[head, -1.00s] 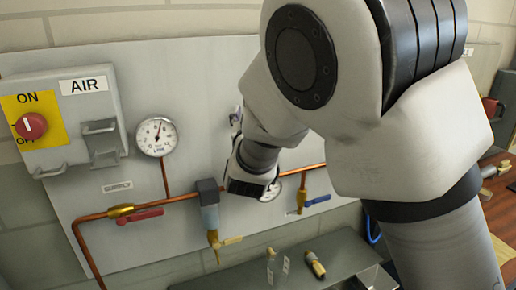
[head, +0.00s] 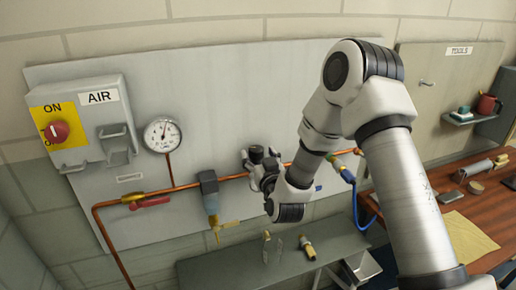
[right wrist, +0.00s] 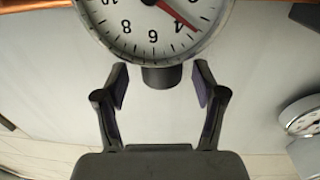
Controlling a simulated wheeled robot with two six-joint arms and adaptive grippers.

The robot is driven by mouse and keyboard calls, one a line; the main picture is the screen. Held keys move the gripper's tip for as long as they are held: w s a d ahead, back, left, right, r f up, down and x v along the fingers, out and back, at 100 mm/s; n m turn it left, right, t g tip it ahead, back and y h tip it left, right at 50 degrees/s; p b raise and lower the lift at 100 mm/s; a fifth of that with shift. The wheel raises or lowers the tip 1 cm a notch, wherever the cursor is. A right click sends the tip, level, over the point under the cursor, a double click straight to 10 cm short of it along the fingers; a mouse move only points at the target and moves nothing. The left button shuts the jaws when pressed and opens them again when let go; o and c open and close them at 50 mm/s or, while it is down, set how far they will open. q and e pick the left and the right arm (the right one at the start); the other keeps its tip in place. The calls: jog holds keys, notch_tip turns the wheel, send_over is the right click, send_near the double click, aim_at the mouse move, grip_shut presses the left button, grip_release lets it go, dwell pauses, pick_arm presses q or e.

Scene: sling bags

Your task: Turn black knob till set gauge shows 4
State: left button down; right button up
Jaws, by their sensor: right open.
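In the right wrist view, the black knob (right wrist: 161,78) shows between the two fingertips of my right gripper (right wrist: 160,72). The gripper is open, with a gap between each finger and the knob; I cannot tell how far the fingertips reach along it. The set gauge (right wrist: 128,40) is cut off by the top edge and appears upside down. Its red needle (right wrist: 182,18) points between 2 and 4, a little short of 4. In the head view, my right gripper (head: 262,168) is at the copper pipe; the set gauge is hidden there. My left gripper is not in view.
The line gauge (head: 163,134) hangs left of my gripper, also at the right in the wrist view (right wrist: 305,118). A filter with yellow valve (head: 210,192), a red-handled valve (head: 148,202) and a blue hose (head: 362,212) are nearby. A grey shelf (head: 225,270) lies below.

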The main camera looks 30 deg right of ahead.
jog(key=shift+w+d, duration=0.2)
jog(key=shift+w+a+f, duration=0.15)
jog(key=shift+w, duration=0.1)
jog(key=shift+a, duration=0.1)
jog(key=c, duration=1.2)
jog(key=shift+o, duration=0.2)
jog(key=shift+a+f+m+g+h+b, duration=0.15)
jog(key=shift+m+g+h+b, duration=0.35)
jog(key=shift+h+b, duration=0.5)
jog(key=shift+r+m+g+h+b, duration=0.2)
jog(key=shift+m+g+h+b, duration=0.35)
jog(key=shift+m+h, duration=0.45)
